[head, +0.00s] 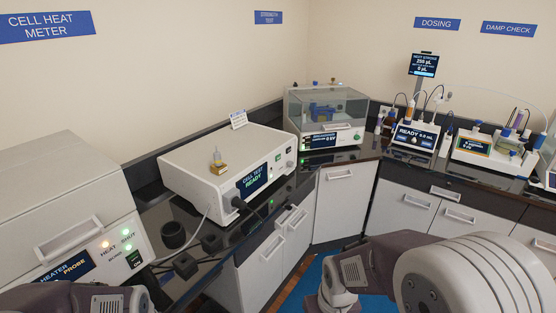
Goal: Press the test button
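A white meter box (225,165) stands on the dark counter, with a screen (254,179) reading "CELL TEST READY". Small round controls (278,158) sit right of that screen; their labels are too small to read. A second tester (327,120) with a clear cover stands behind it, its screen (319,141) showing "0 kV". It has a green light or button (357,135) on its front. I cannot tell which control is the test button. Parts of my two arms show at the bottom left and bottom right; neither gripper is in view.
Dark cups and blocks (173,234) and a cable (205,222) lie before the meter. Dosing (414,137) and damp check (487,149) devices stand on the right counter. Cabinets (345,200) are below.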

